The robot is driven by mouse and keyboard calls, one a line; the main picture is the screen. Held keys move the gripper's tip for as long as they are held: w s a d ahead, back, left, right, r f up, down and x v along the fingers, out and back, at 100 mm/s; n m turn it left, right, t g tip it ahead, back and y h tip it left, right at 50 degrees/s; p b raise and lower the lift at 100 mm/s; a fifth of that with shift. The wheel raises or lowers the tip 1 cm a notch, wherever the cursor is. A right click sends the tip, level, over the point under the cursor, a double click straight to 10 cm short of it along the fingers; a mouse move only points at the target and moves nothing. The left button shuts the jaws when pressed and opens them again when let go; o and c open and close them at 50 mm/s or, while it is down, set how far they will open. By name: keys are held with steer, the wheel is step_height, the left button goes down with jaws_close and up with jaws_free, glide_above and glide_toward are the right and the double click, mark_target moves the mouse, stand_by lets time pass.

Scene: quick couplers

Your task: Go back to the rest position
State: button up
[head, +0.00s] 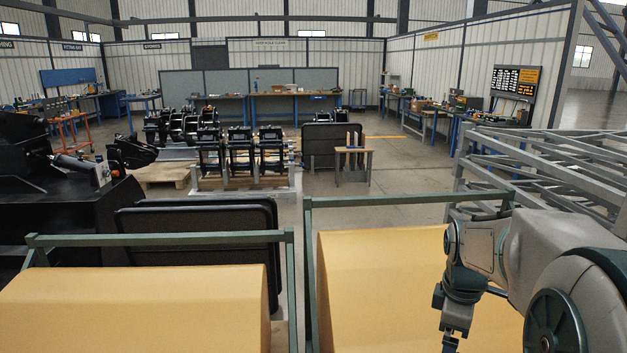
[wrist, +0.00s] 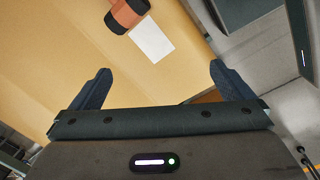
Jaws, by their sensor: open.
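My gripper (head: 452,343) hangs at the lower right of the head view, fingers downward, at the end of my grey and dark green arm, in front of a tan surface. In the wrist view my gripper (wrist: 160,72) has its two dark blue fingers wide apart, with nothing between them. Beyond the fingertips, an orange and black rounded thing (wrist: 127,15) and a white rectangle (wrist: 152,41) show against a tan surface (wrist: 60,50). I cannot tell what the orange and black thing is.
Green rails (head: 160,238) and tan sloped surfaces (head: 140,295) fill the foreground. A grey metal lattice (head: 540,165) stands close behind my arm at right. Dark machinery (head: 50,190) is at left. Black coupler-like units (head: 240,150) stand mid-floor. Open grey floor (head: 410,165) lies right of centre.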

steer(key=s+a+m+t, duration=0.2)
steer(key=s+a+m, duration=0.9)
steer(key=s, duration=0.2)
steer(key=shift+s+r+y, duration=0.2)
steer(key=shift+r+y, duration=0.1)
steer(key=shift+y, duration=0.1)
steer(key=shift+a, duration=0.1)
